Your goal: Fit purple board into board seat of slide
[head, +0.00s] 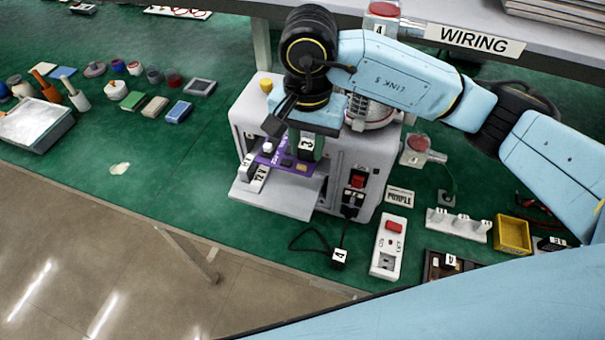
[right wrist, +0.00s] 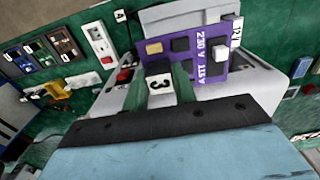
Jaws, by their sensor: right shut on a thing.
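The purple board (head: 268,158) carries dark blocks and white print, which reads 230 V and 115 V in the right wrist view (right wrist: 208,62). It is over the grey slide (head: 275,199) that sticks out of the front of the pale machine (head: 350,160). My right gripper (head: 305,150) is shut at the board's near edge, by a block marked 3 (right wrist: 160,88). The fingers partly hide the grip. The board seat is hidden under the board, and I cannot tell whether the board touches it. My left gripper is not in view.
A white piece marked 12 V (head: 260,178) is beside the board on the slide side. A red switch (head: 357,180) is on the machine's front. A white switch box (head: 388,247), a white rack (head: 458,224) and a yellow bin (head: 512,235) stand to the right. A shelf overhangs behind.

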